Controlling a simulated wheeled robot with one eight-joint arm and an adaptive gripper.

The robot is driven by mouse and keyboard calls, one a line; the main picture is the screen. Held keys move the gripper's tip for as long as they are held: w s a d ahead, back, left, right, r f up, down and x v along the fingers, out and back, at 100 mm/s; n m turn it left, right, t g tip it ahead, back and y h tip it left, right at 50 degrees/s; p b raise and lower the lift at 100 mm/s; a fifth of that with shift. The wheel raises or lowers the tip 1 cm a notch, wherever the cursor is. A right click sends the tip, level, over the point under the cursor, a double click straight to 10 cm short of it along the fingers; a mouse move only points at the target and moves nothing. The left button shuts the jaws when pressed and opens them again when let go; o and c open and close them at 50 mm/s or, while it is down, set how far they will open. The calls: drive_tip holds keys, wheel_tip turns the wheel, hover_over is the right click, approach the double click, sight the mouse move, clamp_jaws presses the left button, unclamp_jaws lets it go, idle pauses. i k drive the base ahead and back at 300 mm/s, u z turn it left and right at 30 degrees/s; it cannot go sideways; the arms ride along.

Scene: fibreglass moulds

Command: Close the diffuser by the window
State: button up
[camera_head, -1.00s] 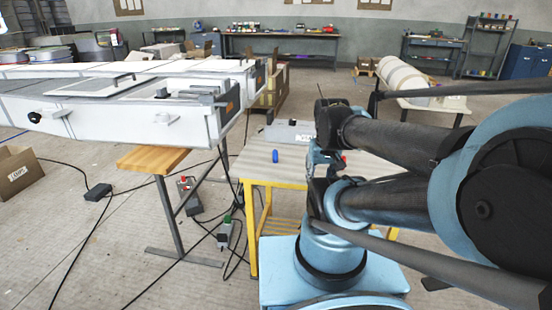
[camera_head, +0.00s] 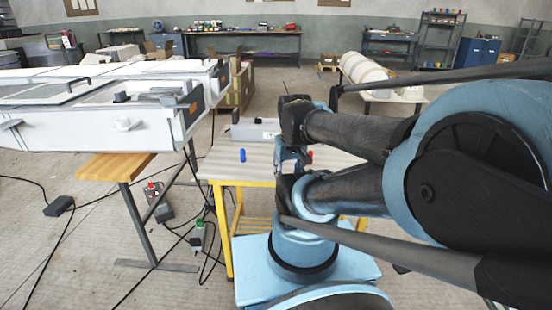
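I cannot make out a diffuser or a window in the head view. My blue and black arm fills the right side, folded back toward the camera above my blue base. I cannot make out any gripper fingers, so my gripper is not in view. The arm hides part of the work table (camera_head: 222,168) with yellow legs in the middle.
A small blue object (camera_head: 242,155) and a grey box (camera_head: 255,130) stand on the work table. Black cables (camera_head: 80,258) cross the floor. A roll stand (camera_head: 362,72) and benches stand behind.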

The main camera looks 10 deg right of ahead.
sight(56, 92)
drive_tip(key=u, duration=0.9)
drive_tip(key=k, duration=0.7)
drive_tip(key=u, duration=0.35)
drive_tip(key=i, duration=0.55)
drive_tip(key=u, duration=0.05)
